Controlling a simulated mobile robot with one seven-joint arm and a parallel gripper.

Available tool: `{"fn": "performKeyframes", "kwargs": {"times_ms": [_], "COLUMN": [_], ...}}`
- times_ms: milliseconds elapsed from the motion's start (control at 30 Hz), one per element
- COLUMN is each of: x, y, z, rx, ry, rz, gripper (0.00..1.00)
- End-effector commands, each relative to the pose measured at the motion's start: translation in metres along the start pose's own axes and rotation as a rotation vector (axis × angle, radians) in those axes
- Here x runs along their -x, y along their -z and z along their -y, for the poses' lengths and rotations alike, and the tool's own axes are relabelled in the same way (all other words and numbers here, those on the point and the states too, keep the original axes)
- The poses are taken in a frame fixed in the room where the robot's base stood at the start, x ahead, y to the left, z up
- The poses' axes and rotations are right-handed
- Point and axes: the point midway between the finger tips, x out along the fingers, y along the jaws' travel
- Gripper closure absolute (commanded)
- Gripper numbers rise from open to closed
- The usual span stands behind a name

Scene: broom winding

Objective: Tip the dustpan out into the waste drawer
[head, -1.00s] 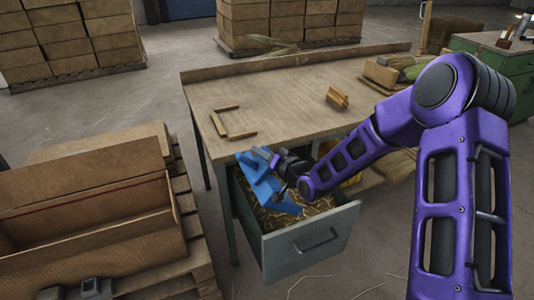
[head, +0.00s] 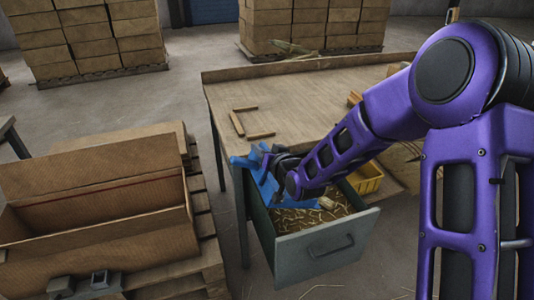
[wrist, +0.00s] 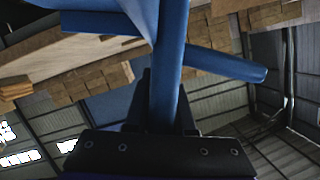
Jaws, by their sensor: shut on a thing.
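The blue dustpan (head: 262,171) is in my gripper (head: 277,165), above the back left part of the open waste drawer (head: 331,248). The dustpan looks tilted, with its lower part reaching down toward the drawer. In the wrist view its blue handle (wrist: 169,75) runs between the gripper's dark fingers (wrist: 162,112). The drawer is grey-green with a handle on its front and holds straw-like clippings (head: 305,217) and a pale lump. My arm hides part of the dustpan and drawer; I cannot tell whether anything is left on the pan.
The workbench (head: 300,95) stands behind the drawer, with a wooden frame piece (head: 238,123) on it. A yellow bin (head: 367,179) sits under the bench, right of the drawer. A large open cardboard box (head: 90,245) on a pallet stands to the left.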

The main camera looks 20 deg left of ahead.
Motion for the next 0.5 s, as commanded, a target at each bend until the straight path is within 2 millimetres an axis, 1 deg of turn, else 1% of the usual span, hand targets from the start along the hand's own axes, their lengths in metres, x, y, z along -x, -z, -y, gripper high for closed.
{"fn": "performKeyframes", "kwargs": {"times_ms": [100, 333, 400, 500], "x": [0.0, -0.001, 0.0, -0.001], "y": [-0.001, -0.003, -0.002, -0.003], "z": [0.008, 0.013, 0.017, 0.019], "rx": [0.037, 0.156, 0.223, 0.295], "ry": [-0.009, -0.045, -0.065, -0.088], "rz": [-0.001, -0.002, 0.0, 0.0], "gripper": [1.0, 1.0, 1.0, 1.0]}}
